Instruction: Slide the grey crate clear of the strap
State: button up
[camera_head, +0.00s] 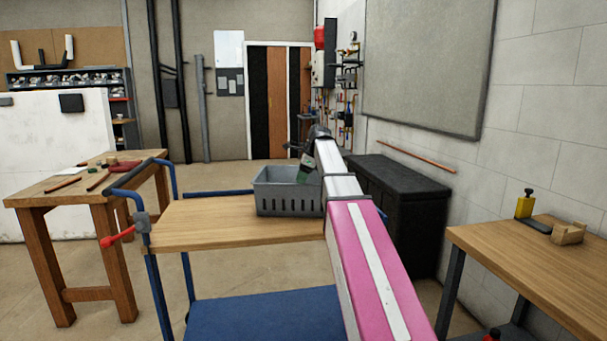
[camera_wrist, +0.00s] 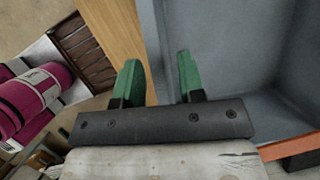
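The grey crate (camera_head: 288,204) stands upright on the wooden top of a blue-framed trolley (camera_head: 205,226). It is slotted and open at the top. My gripper (camera_head: 303,172) is over the crate's right part. In the wrist view my gripper's green fingers (camera_wrist: 157,60) are apart, one on each side of the crate's wall (camera_wrist: 151,42): the left over the wooden top outside, the right on the inner side. I cannot tell whether either finger touches the wall. No strap can be made out for sure; an orange strip (camera_wrist: 287,147) shows at the wrist view's lower right. My arm hides the crate's right end.
The trolley top left of the crate is bare. A black chest (camera_head: 405,205) stands to the right by the wall. Workbenches stand left (camera_head: 45,188) and right (camera_head: 525,265).

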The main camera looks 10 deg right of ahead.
send_over(297, 206)
notch_tip(297, 206, down, 5)
jog(key=shift+f, duration=0.1)
grip_shut()
dwell(1.5)
